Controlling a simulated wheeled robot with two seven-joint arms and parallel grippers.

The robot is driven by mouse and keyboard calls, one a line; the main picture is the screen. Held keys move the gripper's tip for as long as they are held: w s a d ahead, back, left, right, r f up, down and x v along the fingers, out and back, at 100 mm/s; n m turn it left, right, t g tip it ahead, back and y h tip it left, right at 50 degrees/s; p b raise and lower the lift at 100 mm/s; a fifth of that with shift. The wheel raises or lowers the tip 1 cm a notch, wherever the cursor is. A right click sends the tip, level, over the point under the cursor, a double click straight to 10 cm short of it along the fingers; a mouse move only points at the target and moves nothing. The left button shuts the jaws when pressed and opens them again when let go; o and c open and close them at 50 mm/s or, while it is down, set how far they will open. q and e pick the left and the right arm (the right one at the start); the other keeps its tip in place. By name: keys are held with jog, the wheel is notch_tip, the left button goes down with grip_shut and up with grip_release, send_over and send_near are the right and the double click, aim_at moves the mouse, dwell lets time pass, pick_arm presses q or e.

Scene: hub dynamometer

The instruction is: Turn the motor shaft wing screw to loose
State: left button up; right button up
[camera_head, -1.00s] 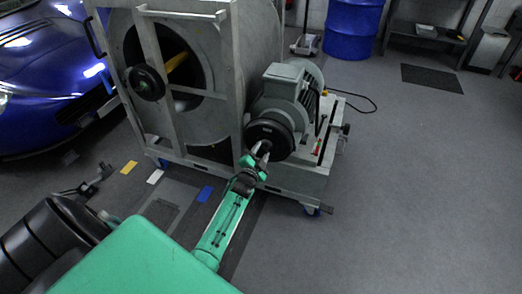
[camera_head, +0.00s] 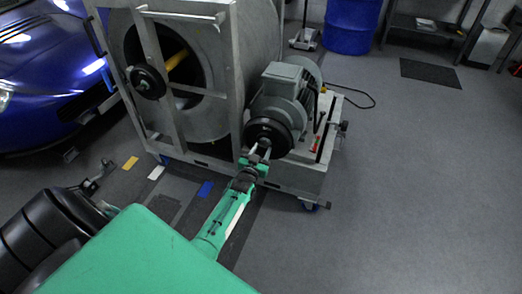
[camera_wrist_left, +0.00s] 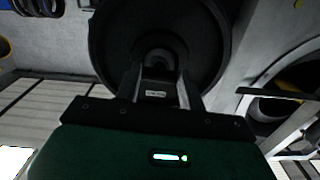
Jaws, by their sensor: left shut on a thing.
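The grey motor (camera_head: 281,90) stands on the dynamometer's cart, with a black round disc (camera_head: 268,134) on its near face. My left gripper (camera_head: 262,151) reaches up to the middle of this disc, at the motor shaft. In the left wrist view its two fingers (camera_wrist_left: 158,88) stand on either side of the dark hub at the centre of the black disc (camera_wrist_left: 110,35). The fingers are shut on the motor shaft wing screw, which is mostly hidden between them, so I cannot read its angle. My right gripper is not in view.
The large grey drum housing (camera_head: 262,25) with its upright frame stands left of the motor. A blue car (camera_head: 45,70) is at the left, and a blue barrel (camera_head: 351,25) at the back. A cable (camera_head: 358,100) lies behind the cart.

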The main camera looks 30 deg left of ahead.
pick_arm(q)
jog(key=shift+f+n, duration=0.1)
jog(key=shift+n, duration=0.4)
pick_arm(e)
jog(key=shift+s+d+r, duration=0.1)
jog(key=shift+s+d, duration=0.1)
pick_arm(q)
jog(key=o, duration=1)
jog(key=shift+s, duration=0.1)
jog(key=p+v, duration=0.2)
jog(key=v, duration=1.1)
jog(key=shift+s, duration=0.35)
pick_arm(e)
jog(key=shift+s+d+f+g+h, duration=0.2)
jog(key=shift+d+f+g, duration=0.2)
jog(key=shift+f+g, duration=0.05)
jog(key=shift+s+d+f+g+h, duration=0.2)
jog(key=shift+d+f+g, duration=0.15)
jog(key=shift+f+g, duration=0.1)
